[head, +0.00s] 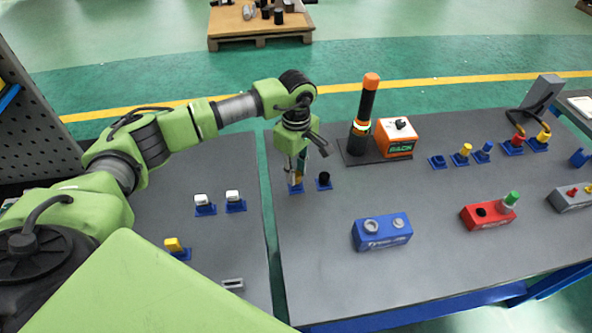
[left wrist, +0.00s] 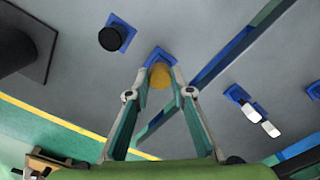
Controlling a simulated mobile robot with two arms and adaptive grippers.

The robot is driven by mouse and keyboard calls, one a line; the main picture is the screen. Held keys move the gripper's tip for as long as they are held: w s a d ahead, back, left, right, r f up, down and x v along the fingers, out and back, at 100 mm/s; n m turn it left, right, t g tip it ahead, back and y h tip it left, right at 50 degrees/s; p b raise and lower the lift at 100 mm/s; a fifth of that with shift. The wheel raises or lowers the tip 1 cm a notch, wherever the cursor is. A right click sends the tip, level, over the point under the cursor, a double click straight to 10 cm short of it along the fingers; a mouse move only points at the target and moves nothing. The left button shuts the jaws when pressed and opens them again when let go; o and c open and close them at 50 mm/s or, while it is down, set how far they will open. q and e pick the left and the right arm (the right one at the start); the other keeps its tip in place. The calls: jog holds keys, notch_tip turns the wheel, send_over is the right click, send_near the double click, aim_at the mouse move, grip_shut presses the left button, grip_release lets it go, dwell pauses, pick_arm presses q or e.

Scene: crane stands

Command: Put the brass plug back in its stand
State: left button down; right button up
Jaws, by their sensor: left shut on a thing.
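My left gripper (head: 296,180) points down near the left edge of the right-hand table. In the left wrist view, its fingertips (left wrist: 160,78) are shut on the brass plug (left wrist: 160,75), a round golden-yellow piece. A blue stand (left wrist: 160,56) shows just beyond the plug in that view. In the head view, this blue stand (head: 296,189) lies directly under the fingertips. The fingers largely hide the plug in the head view. I cannot tell whether the plug touches the stand or is inside it. My right gripper is not in view.
A black plug (head: 324,178) stands in a blue stand close to the right of the gripper. Behind it are a tall black-and-orange post (head: 366,105) and an orange box (head: 396,138). A blue block (head: 382,232) sits in front. A gap separates the two tables.

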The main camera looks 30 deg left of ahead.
pick_arm(q)
jog(key=shift+f, duration=0.1)
jog(key=shift+f+b, duration=0.85)
jog(key=c, duration=1.7)
grip_release()
jog(key=shift+r, duration=0.1)
jog(key=shift+r+p, duration=1.45)
jog(key=shift+r, duration=1)
